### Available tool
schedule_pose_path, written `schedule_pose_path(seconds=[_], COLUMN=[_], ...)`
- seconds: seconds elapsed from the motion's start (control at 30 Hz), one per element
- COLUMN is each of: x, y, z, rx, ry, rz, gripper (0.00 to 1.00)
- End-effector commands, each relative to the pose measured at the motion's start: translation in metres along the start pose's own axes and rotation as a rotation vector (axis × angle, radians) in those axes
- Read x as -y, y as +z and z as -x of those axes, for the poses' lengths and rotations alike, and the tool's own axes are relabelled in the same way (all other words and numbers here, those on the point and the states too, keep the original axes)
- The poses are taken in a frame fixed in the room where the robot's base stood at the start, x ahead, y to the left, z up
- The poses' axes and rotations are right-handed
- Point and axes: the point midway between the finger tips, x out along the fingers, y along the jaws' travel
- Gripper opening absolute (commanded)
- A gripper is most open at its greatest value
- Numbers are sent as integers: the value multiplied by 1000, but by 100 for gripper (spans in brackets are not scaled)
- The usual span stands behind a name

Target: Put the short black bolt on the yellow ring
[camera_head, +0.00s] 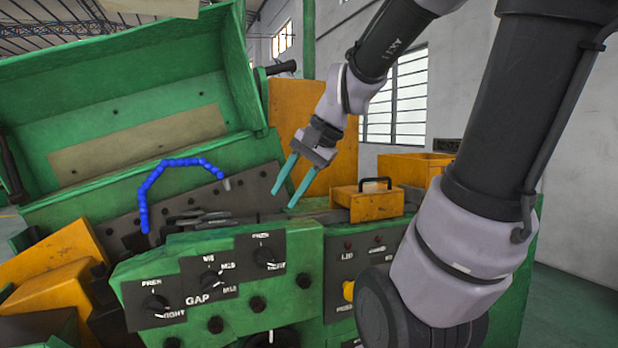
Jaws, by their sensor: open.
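My gripper (284,199) has two teal fingers. They are apart, point down and left, and hold nothing visible. It is above the machine's top, behind the green control panel. Several short dark bolt-like knobs stick out of the panel, one (257,304) near its middle. I cannot tell whether any of them is the short black bolt. A small yellow round part (348,290) sits on the panel to the right, partly hidden. I cannot tell whether it is the yellow ring.
A yellow box with a black handle (368,203) stands right of my gripper. A blue segmented hose (180,164) arches at the left over a dark plate. The raised green cover (110,100) fills the upper left. Yellow blocks (62,270) lie lower left.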

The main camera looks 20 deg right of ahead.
Motion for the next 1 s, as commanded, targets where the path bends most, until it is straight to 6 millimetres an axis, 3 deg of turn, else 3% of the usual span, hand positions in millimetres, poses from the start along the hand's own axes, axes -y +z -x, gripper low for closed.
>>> schedule_pose_path(seconds=[0.1, 0.3, 1.0], x=[-12, -23, -25], y=[11, 14, 13], z=[27, 51, 54], rx=[-129, -252, -268], ry=[30, 64, 70], rz=[245, 457, 483], gripper=[41, 41, 41])
